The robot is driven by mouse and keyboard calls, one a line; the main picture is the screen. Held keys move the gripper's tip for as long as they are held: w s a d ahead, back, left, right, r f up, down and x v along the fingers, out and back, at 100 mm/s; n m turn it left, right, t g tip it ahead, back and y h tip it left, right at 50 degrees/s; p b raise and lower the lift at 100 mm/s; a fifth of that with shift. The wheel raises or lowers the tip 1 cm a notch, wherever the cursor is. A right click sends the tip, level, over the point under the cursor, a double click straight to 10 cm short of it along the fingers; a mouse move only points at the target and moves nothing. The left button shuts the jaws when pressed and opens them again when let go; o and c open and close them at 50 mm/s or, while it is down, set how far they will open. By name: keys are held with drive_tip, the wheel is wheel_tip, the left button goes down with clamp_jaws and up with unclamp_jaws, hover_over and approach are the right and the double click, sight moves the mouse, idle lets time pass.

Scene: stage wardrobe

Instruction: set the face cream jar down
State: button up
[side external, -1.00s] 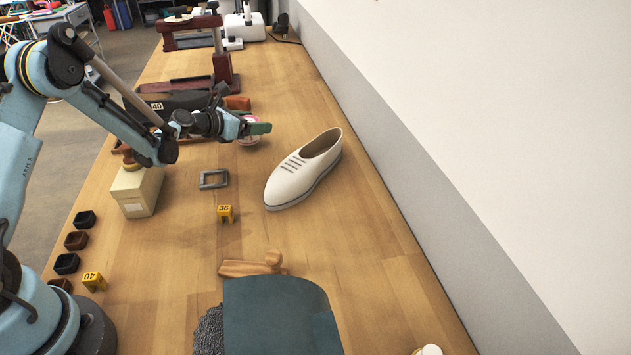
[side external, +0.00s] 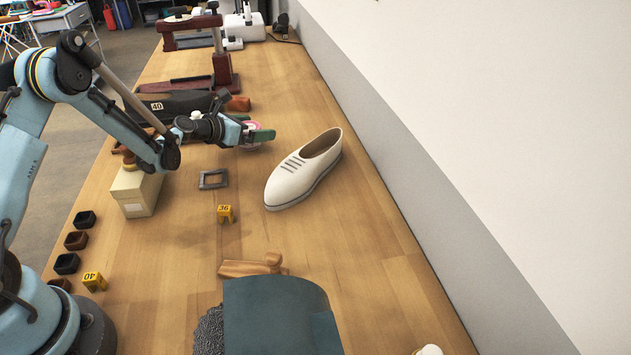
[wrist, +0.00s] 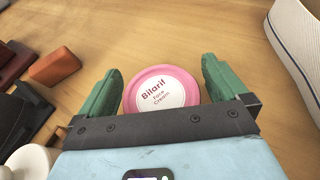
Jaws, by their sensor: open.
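The face cream jar (wrist: 163,92) has a pink rim and a round white label reading "Bilarif Face Cream". In the wrist view it sits between the two green fingers of my gripper (wrist: 160,68), label facing the camera. The left finger is close to the jar; a gap shows at the right finger. In the side external view my open gripper (side external: 258,137) is low over the wooden bench and partly hides the jar (side external: 252,125). The jar appears to rest on the bench, but its base is hidden.
A white shoe (side external: 303,170) stands to the right of my gripper. A grey buckle frame (side external: 213,179) and a cream box (side external: 137,192) are nearer the camera. A dark item tagged 40 (side external: 180,106) lies to the left. Bare bench surrounds the yellow 36 marker (side external: 225,214).

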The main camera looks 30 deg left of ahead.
drive_tip(key=v, duration=0.4)
drive_tip(key=shift+s+a+r, duration=0.15)
drive_tip(key=shift+s+r, duration=0.1)
drive_tip(key=shift+s, duration=0.05)
wheel_tip(320, 180, up, 6)
drive_tip(key=shift+s+f, duration=0.1)
drive_tip(key=shift+s, duration=0.1)
drive_tip(key=shift+r, duration=0.55)
drive_tip(key=shift+d+r, duration=0.25)
drive_tip(key=s+d+r+m+g, duration=0.45)
drive_tip(key=s+d+m, duration=0.7)
drive_tip(key=m, duration=0.65)
drive_tip(key=s+d+f+m+g+y, duration=0.1)
drive_tip(key=s+m+g+y, duration=0.1)
drive_tip(key=s+m, duration=1.1)
drive_tip(key=m, duration=0.2)
drive_tip(key=shift+d+m+y, duration=0.2)
drive_tip(key=shift+m+y, duration=0.1)
drive_tip(key=shift+m, duration=0.1)
